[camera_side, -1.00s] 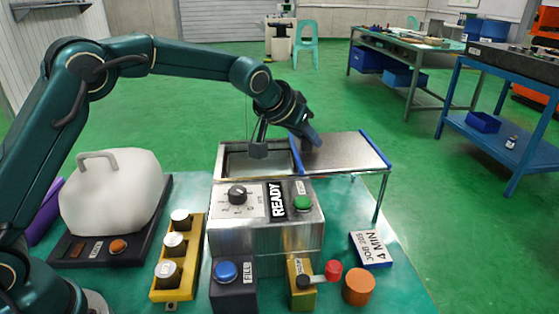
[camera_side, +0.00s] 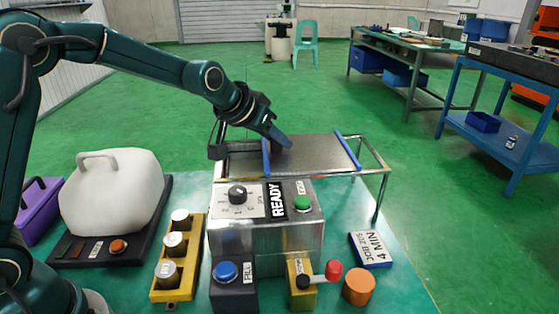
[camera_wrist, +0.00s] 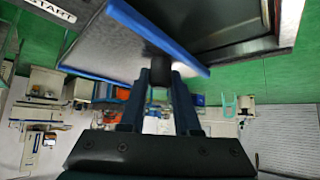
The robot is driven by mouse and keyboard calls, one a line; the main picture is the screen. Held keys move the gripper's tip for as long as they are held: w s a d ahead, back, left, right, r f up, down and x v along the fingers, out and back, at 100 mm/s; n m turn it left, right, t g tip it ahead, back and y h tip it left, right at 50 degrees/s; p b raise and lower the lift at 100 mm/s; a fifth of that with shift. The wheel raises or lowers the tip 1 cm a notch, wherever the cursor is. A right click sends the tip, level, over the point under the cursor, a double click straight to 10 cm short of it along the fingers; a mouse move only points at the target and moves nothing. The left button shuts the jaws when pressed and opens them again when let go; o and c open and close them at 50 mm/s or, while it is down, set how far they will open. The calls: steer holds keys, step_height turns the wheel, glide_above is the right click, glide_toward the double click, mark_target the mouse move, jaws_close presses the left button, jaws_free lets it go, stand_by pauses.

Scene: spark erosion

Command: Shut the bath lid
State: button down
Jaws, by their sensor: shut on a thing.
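The bath lid (camera_side: 315,153) is a flat grey plate with blue edge strips, lying on a metal rail frame (camera_side: 388,168). It covers part of the bath (camera_side: 240,165), whose left part stays uncovered in the side view. My gripper (camera_side: 284,143) is at the lid's left part. In the wrist view, my gripper (camera_wrist: 160,85) is shut on a dark knob (camera_wrist: 160,70) by the lid's blue edge (camera_wrist: 160,38). The dark bath opening (camera_wrist: 215,20) shows beyond that edge. The fingers hide the knob in the side view.
A metal control box (camera_side: 265,225) with a dial, READY sign and green button stands in front of the bath. A blue button box (camera_side: 228,285), red-knobbed lever (camera_side: 333,270), orange cylinder (camera_side: 359,287), yellow rack (camera_side: 175,255) and white handled bulk (camera_side: 112,195) stand around it.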

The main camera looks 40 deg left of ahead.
steer(key=shift+s+a, duration=0.6)
steer(key=shift+s, duration=0.15)
steer(key=c, duration=0.6)
jaws_free()
steer(key=shift+v, duration=2.5)
